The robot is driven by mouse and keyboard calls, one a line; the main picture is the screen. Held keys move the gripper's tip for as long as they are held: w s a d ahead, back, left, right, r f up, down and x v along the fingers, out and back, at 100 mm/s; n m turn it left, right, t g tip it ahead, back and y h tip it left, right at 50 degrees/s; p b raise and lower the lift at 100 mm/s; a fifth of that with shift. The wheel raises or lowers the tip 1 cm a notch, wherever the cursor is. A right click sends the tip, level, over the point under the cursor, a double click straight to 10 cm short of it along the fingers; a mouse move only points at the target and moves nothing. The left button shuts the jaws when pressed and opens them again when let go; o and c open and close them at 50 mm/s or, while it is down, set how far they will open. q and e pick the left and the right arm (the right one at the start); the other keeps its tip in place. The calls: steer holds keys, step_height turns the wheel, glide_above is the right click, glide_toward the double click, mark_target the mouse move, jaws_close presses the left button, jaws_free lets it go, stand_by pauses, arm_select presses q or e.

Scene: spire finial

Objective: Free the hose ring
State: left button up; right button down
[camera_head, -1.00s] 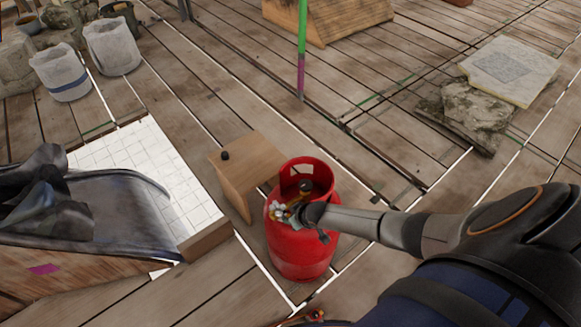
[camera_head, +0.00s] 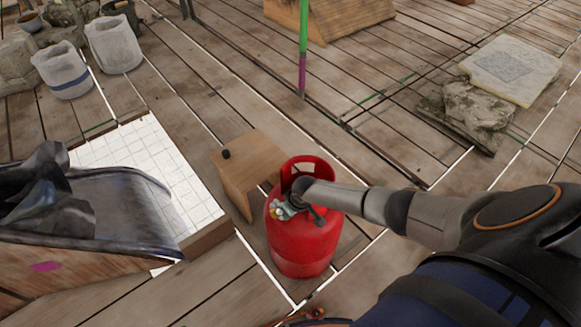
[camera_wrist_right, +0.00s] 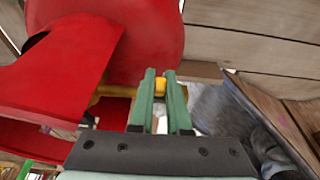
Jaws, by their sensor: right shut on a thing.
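A red gas cylinder (camera_head: 300,245) with an open red collar stands upright on the planks; it fills the upper left of the right wrist view (camera_wrist_right: 150,40). My right gripper (camera_head: 284,209) is at the cylinder's top, inside the collar opening. In the right wrist view its green fingers (camera_wrist_right: 162,84) are shut on a small yellow piece (camera_wrist_right: 160,82), which looks like the hose ring. My wrist and fingers hide most of the valve, so I cannot tell whether the piece is still joined to it. My left gripper is not in view.
A small wooden stand (camera_head: 245,165) with a black knob is close behind the cylinder. A white tiled panel (camera_head: 150,165) and a dark sheet-covered box (camera_head: 90,215) are to the left. Stone slabs (camera_head: 510,70) lie far right.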

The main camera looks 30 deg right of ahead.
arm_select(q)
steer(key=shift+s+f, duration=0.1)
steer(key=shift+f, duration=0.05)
arm_select(e)
steer(key=c, duration=0.9)
jaws_free()
arm_select(q)
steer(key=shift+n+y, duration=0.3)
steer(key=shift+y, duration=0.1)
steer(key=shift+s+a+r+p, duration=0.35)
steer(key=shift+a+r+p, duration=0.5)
steer(key=shift+p, duration=0.7)
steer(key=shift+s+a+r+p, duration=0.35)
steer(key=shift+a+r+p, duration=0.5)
steer(key=shift+p, duration=0.7)
arm_select(e)
steer(key=shift+v, duration=6.25)
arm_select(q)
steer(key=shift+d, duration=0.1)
arm_select(e)
steer(key=shift+s, duration=0.1)
